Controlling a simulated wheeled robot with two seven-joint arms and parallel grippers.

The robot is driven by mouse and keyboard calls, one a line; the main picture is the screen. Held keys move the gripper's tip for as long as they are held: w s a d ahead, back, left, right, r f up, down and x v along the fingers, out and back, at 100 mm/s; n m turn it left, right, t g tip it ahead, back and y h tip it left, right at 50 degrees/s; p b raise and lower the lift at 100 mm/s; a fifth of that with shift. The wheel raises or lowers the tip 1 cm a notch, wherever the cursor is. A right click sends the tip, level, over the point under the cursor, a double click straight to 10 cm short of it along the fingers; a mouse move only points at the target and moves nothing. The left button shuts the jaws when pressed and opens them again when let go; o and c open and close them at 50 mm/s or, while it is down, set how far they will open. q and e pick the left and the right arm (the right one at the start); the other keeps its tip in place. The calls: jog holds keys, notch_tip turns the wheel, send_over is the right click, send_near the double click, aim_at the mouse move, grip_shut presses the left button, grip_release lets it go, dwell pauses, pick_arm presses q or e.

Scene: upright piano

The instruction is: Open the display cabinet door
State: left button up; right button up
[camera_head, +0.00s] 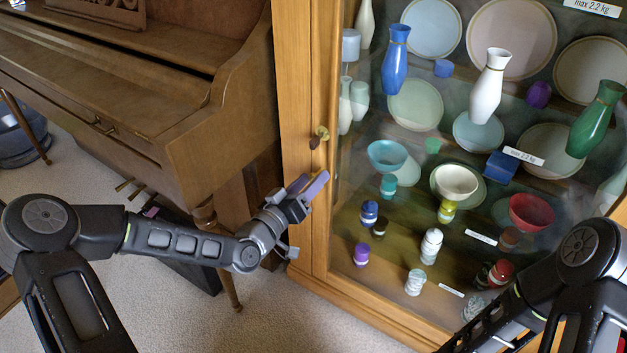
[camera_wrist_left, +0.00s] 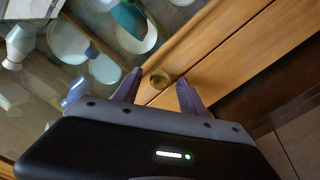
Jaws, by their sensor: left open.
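The display cabinet (camera_head: 295,100) has a wooden frame and a glass door (camera_head: 400,290), which looks shut. A small round brass knob (camera_head: 321,132) sits on the door's left wooden edge. It also shows in the left wrist view (camera_wrist_left: 160,78), ahead of and between the two purple fingers. My left gripper (camera_head: 312,186) is in front of the cabinet frame, below the knob. Its jaws (camera_wrist_left: 159,92) are open and empty, and the knob appears beyond the fingertips. My right arm is at the lower right of the head view; its gripper is out of sight.
A brown upright piano (camera_head: 150,90) stands left of the cabinet, close to my left arm. Behind the glass are several vases, plates, bowls and jars, such as a white vase (camera_head: 489,88).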

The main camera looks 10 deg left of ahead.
pick_arm(q)
jog(key=shift+w+d, duration=0.25)
jog(key=shift+w, duration=0.45)
grip_shut()
dwell(1.0)
